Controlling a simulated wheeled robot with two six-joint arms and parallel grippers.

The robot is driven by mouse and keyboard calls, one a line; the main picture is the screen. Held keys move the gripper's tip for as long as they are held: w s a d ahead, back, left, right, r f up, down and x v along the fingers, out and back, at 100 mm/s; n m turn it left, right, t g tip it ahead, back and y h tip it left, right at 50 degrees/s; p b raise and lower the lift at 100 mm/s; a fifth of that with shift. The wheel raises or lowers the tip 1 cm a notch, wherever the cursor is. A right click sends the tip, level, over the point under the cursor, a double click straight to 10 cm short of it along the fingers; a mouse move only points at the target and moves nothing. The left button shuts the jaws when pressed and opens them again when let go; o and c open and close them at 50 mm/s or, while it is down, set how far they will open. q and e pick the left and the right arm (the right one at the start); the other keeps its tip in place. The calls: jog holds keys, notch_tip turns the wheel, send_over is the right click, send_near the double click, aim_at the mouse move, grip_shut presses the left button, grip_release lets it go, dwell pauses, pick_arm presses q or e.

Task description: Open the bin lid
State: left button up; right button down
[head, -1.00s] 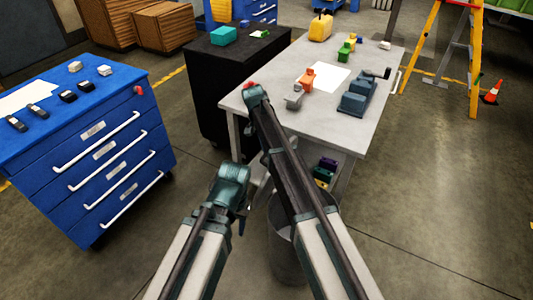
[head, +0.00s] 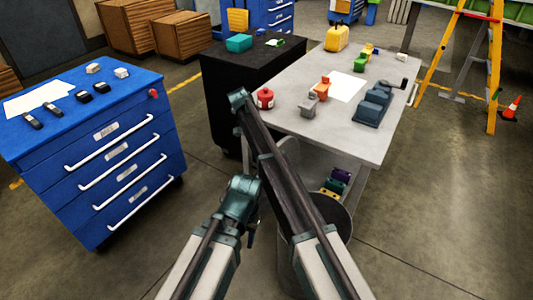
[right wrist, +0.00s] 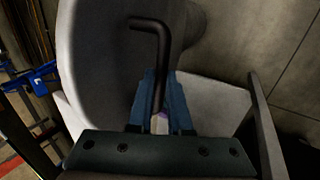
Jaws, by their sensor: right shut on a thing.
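The grey round bin (head: 342,228) stands at the table's near end in the head view, partly behind my right arm. In the right wrist view a large pale grey disc, which looks like the bin lid (right wrist: 88,75), stands steeply tilted at the left. A black bent handle (right wrist: 160,55) runs between the blue fingers of my right gripper (right wrist: 162,105), which is shut on it. My right gripper is hidden in the head view. My left gripper (head: 251,236) hangs low, left of the bin and apart from it; its jaws are too small to read.
A grey worktable (head: 300,120) stands behind the bin, with a red canister (head: 264,98) near its corner and several parts on top. A blue drawer cabinet (head: 95,170) is at the left, a black cabinet (head: 225,120) behind. Floor at the right is open.

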jog(key=shift+w, duration=0.1)
jog(key=c, duration=0.8)
grip_release()
jog(key=shift+d, duration=0.1)
jog(key=shift+c, duration=0.2)
pick_arm(q)
jog(key=shift+r, duration=0.15)
pick_arm(e)
jog(key=shift+r, duration=0.15)
